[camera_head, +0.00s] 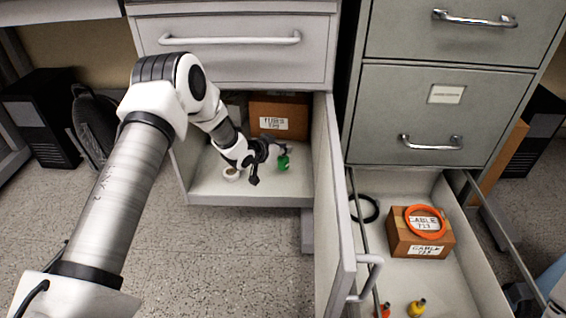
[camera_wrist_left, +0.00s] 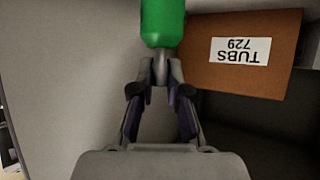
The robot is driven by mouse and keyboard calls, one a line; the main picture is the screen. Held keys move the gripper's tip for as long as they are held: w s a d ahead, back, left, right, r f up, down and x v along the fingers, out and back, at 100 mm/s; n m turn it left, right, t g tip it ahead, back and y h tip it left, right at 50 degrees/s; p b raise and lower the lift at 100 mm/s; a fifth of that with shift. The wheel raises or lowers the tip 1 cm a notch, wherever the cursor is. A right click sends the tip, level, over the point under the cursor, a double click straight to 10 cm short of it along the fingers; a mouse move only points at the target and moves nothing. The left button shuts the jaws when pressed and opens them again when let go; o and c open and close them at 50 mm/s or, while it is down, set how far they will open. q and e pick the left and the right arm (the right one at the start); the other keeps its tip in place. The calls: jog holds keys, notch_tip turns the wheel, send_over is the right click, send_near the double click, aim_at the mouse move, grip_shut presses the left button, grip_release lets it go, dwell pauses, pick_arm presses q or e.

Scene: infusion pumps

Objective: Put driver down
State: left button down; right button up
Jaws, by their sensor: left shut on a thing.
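The driver (camera_head: 283,161) has a green handle and shows in the head view inside the open cabinet under the left drawer. Its green handle (camera_wrist_left: 162,22) also shows at the top of the left wrist view. My left gripper (camera_head: 268,150) reaches into the cabinet and is shut on the driver, at the near end of the green part. In the left wrist view the fingertips (camera_wrist_left: 160,72) meet at the driver. The rest of the driver is out of that view. I cannot tell whether the driver touches the cabinet floor. My right gripper is not in view.
A brown box labelled TUBS 729 (camera_head: 279,120) stands at the cabinet's back. A white roll (camera_head: 231,174) lies on the cabinet floor. The open cabinet door (camera_head: 328,190) stands to the right. An open drawer (camera_head: 459,279) holds a box labelled CABLE (camera_head: 422,243) and an orange ring (camera_head: 410,211).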

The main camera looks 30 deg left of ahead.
aim_at(282, 157)
pick_arm(q)
notch_tip(282, 157, down, 4)
jog(key=shift+s+r+b, duration=0.1)
jog(key=shift+r+b, duration=0.1)
jog(key=shift+b, duration=0.4)
jog(key=shift+d+r, duration=0.1)
jog(key=shift+r, duration=0.15)
jog(key=shift+f, duration=0.1)
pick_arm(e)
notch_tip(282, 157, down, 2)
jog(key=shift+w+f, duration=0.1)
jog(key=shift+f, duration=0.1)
pick_arm(q)
jog(key=c, duration=1.2)
grip_release()
jog(key=shift+o, duration=0.2)
